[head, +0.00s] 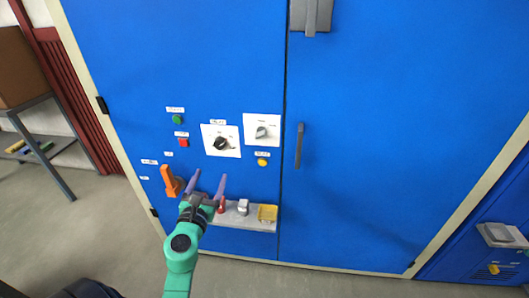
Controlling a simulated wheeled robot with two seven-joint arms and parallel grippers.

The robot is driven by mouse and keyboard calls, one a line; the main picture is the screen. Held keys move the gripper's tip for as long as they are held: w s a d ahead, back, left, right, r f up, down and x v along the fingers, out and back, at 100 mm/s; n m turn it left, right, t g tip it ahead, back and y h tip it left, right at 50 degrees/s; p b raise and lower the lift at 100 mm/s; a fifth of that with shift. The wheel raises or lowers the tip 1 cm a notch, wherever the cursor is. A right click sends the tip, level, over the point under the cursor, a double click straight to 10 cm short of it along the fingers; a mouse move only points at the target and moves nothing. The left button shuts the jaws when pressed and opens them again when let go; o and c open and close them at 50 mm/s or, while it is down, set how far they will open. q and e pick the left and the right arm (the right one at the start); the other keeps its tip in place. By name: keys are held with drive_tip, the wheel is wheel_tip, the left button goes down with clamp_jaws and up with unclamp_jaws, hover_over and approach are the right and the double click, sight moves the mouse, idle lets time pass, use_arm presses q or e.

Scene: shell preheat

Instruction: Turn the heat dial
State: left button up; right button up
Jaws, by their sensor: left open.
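Two dials sit on the blue cabinet's left door. One dial (220,143) has a black knob on a white square plate. The other dial (262,132) has a grey knob on a white plate, up and to its right. I cannot read the labels, so I cannot tell which is the heat dial. My left gripper (207,186) is open and empty, with purple fingers pointing up at the door. It is below the black-knob dial and apart from it. My right gripper is not in view.
A green button (178,119), a red button (183,142) and a yellow button (262,162) are on the door. An orange handle (171,182) is left of my gripper. A door handle (299,146) stands out at right.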

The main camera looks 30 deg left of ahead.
sight(219, 145)
use_arm(q)
drive_tip(key=x, duration=0.4)
drive_tip(key=a+x, duration=0.1)
drive_tip(key=x, duration=0.9)
drive_tip(key=shift+s+a+f, duration=0.2)
drive_tip(key=shift+s+a, duration=0.05)
drive_tip(key=shift+a, duration=0.05)
drive_tip(key=shift+w+a, duration=0.2)
drive_tip(key=shift+w, duration=0.05)
drive_tip(key=shift+d+r, duration=0.1)
drive_tip(key=shift+c, duration=0.9)
clamp_jaws()
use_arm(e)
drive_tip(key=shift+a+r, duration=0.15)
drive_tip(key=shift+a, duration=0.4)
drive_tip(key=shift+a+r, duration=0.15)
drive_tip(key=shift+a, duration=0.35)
